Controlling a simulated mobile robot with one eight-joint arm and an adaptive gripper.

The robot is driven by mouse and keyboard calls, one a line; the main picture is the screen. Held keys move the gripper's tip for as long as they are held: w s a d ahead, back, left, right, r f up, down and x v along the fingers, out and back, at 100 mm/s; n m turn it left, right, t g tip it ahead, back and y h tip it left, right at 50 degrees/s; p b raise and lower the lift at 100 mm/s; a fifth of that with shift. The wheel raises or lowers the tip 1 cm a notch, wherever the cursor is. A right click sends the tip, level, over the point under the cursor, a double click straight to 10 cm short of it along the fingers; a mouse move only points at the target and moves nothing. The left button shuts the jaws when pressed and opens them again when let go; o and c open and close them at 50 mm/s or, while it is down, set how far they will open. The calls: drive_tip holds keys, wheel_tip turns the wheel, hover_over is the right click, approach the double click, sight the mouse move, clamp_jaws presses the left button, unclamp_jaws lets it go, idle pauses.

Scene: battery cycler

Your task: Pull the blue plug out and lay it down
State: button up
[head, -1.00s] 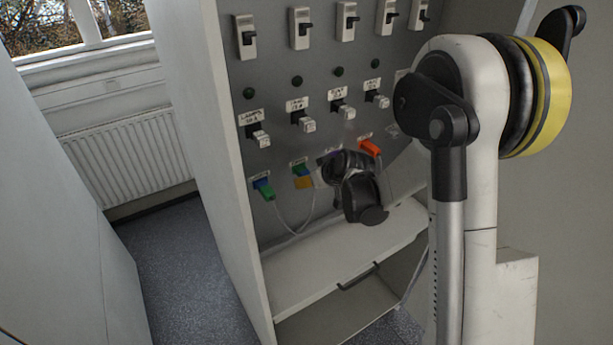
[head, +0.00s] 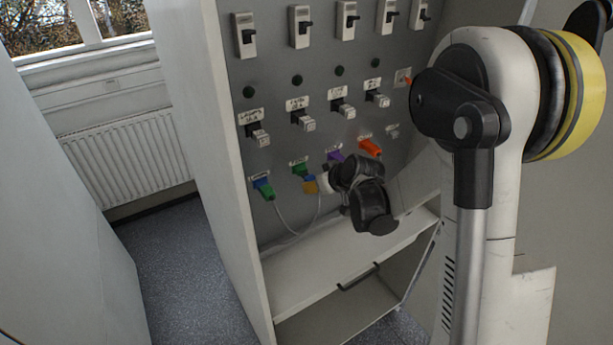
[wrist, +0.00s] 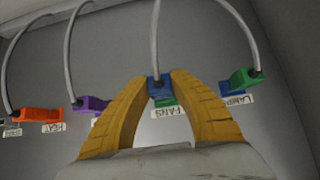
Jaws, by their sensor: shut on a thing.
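The blue plug (wrist: 158,86) is between the yellow fingers of my gripper (wrist: 160,80) in the wrist view, with a grey cable on it. A green socket (wrist: 166,100) shows behind it, above the FANS label (wrist: 168,111). In the head view the blue plug (head: 310,178) is just in front of and below the green socket (head: 300,168). I cannot tell whether they still touch. My gripper (head: 312,187) is shut on the plug; its dark body hides part of the panel.
A green plug (head: 267,193), a purple plug (wrist: 92,104) and an orange plug (head: 370,147) sit on the panel beside it, with cables. Below is a pale shelf (head: 300,278) with free room. Switches (head: 304,121) line the panel above.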

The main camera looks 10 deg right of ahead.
drive_tip(key=shift+s+d, duration=0.25)
drive_tip(key=shift+s, duration=0.45)
drive_tip(key=shift+s+d, duration=0.25)
drive_tip(key=shift+s, duration=0.4)
drive_tip(key=s+f+m+h+b, duration=0.1)
drive_tip(key=s+f+b, duration=0.3)
drive_tip(key=f+b, duration=0.6)
drive_tip(key=s+f+m+h+b, duration=0.2)
drive_tip(key=s+f+b, duration=0.3)
drive_tip(key=f+b, duration=0.5)
drive_tip(key=b, duration=0.3)
drive_tip(key=shift+s+a+f+m, duration=0.2)
drive_tip(key=shift+s+a+m, duration=0.1)
drive_tip(key=shift+a, duration=0.05)
